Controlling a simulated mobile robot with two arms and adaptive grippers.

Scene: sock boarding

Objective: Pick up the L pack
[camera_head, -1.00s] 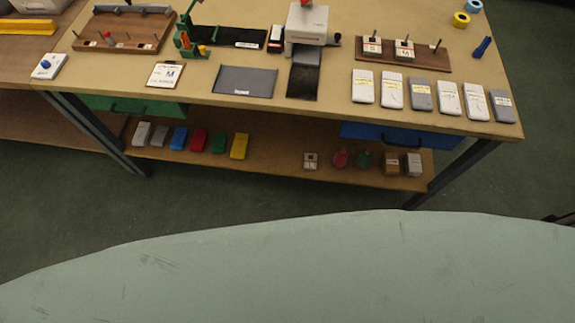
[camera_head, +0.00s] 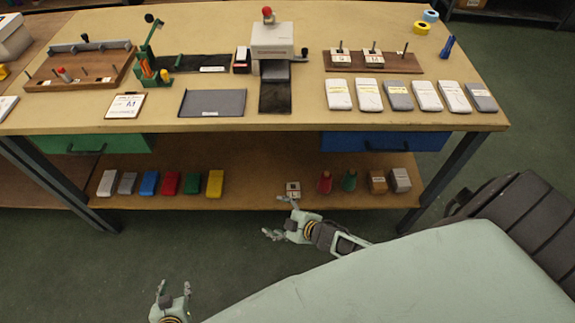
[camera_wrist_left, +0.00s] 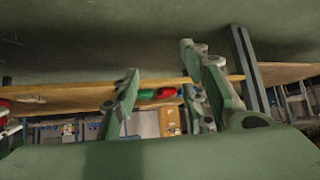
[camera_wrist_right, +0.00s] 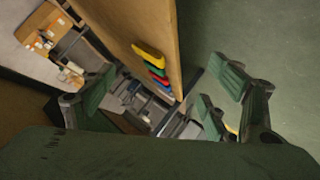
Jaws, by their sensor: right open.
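A small white block with a dark and red mark (camera_head: 293,189) lies on the lower shelf of the workbench; its lettering is too small to read, so I cannot tell if it is the L pack. Two similar blocks marked S (camera_head: 341,58) and M (camera_head: 373,58) sit on a pegged board on the tabletop. My right gripper (camera_head: 277,217) is open and empty just in front of the shelf, close below the small block. My left gripper (camera_head: 173,288) is open and empty, low over the floor at the front left. Its fingers also stand apart in the left wrist view (camera_wrist_left: 160,95).
Several coloured blocks (camera_head: 171,183) line the shelf's left part. Red and green bottles (camera_head: 325,182) and two boxes (camera_head: 377,182) stand right of the small block. A blue drawer (camera_head: 385,141) hangs above. A table leg (camera_head: 436,184) bounds the right side.

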